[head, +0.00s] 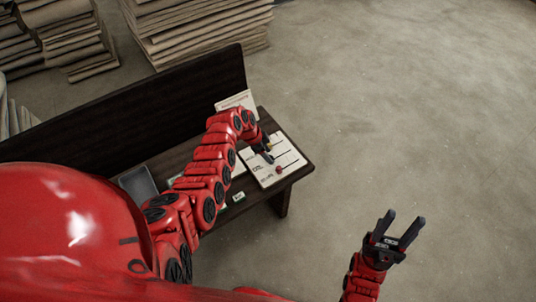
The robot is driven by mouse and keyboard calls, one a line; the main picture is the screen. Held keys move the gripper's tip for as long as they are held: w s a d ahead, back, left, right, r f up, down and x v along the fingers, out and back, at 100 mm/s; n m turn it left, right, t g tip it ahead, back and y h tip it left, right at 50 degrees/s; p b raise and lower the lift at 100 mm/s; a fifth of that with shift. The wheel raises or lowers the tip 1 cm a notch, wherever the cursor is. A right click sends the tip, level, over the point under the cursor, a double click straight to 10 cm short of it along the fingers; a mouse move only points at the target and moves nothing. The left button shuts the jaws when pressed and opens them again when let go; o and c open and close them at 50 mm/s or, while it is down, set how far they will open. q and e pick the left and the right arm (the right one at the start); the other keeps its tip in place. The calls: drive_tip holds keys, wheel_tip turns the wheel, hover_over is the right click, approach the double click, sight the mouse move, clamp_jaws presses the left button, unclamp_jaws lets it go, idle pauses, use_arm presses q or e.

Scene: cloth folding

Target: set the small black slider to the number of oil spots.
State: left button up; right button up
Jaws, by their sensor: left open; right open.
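A white panel (293,159) with dark lines and small print lies on the right end of the dark wooden table (300,176). A small red knob (279,169) sits on its near part. My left gripper (267,154) is over the panel and hides part of it; it is open, and whether it touches the panel cannot be told. The small black slider cannot be made out clearly. No oil spots can be made out. My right gripper (403,219) is open and empty, above the floor to the right of the table.
A white card with red print (236,101) stands behind my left arm. A grey tablet-like object (138,185) and small green-and-white tags (238,197) lie on the table. A dark backboard (130,106) runs behind it. Stacked sheets (205,30) stand beyond. The right floor is clear.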

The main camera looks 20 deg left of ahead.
use_arm(q)
drive_tip(key=shift+f, duration=0.2)
clamp_jaws()
idle(0.3)
idle(1.1)
